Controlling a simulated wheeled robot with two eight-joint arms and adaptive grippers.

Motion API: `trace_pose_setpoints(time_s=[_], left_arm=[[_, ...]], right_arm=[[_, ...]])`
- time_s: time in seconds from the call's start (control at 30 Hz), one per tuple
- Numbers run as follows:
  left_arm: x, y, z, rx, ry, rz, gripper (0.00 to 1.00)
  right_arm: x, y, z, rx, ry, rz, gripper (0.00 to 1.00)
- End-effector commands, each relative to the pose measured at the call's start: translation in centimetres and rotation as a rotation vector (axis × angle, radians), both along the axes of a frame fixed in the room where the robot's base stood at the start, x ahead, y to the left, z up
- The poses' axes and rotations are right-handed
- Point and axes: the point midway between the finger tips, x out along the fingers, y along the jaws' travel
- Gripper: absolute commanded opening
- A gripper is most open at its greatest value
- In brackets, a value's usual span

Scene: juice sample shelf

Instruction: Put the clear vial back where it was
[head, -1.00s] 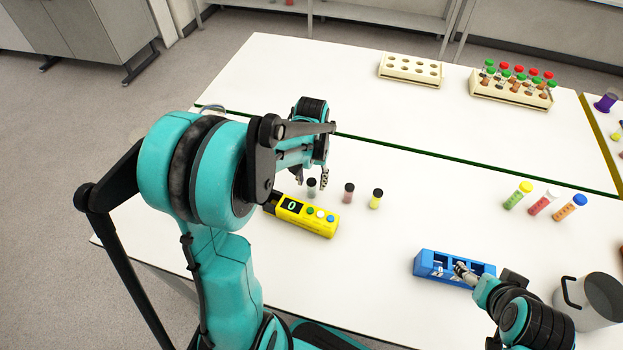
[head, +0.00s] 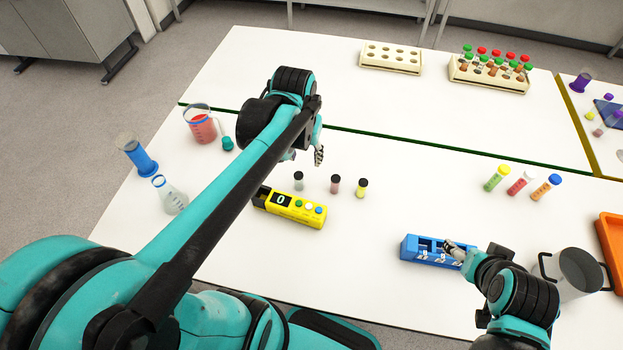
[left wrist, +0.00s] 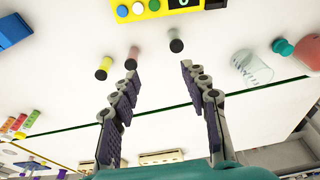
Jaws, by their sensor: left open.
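The clear vial (head: 298,182) with a black cap stands upright on the white table, behind the yellow device (head: 290,207). It is the left one of a row with a pink vial (head: 335,184) and a yellow vial (head: 361,188). My left gripper (head: 305,156) is open and empty, just behind the clear vial and apart from it. In the left wrist view the clear vial (left wrist: 176,44) shows beyond the spread fingertips (left wrist: 159,70). My right gripper (head: 455,249) is at the blue rack (head: 410,250); its fingers are too small to read.
A red-filled beaker (head: 202,128), a blue cylinder (head: 138,158) and a flask (head: 170,196) stand at the left. Cream racks (head: 391,66) stand at the back. Colored tubes (head: 521,183) and a metal pot (head: 575,272) are at the right.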

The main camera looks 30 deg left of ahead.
Motion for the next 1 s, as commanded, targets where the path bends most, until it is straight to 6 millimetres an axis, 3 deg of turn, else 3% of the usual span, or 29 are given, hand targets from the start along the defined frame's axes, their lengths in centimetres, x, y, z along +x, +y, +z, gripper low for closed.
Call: trace_pose_setpoints(time_s=[0.03,0.2,0.4,0.83,1.0], left_arm=[[-1.6,-1.3,0.3,0.008,-0.055,-0.027,0.45],[-5.0,-4.3,0.3,0.027,-0.243,-0.097,0.45],[-7.2,-6.2,-0.4,0.033,-0.387,-0.149,0.45],[-7.6,-6.6,-0.7,0.033,-0.426,-0.160,0.45],[-7.6,-6.6,-2.9,0.034,-0.425,-0.160,0.45]], right_arm=[[0.0,0.0,0.0,0.000,0.000,0.000,0.73],[0.0,0.0,0.0,0.000,0.000,0.000,0.73],[0.0,0.0,0.0,0.000,0.000,0.000,0.73],[0.0,0.0,-0.1,0.000,0.000,0.000,0.73],[0.0,0.0,-2.2,0.000,0.000,0.000,0.73]])
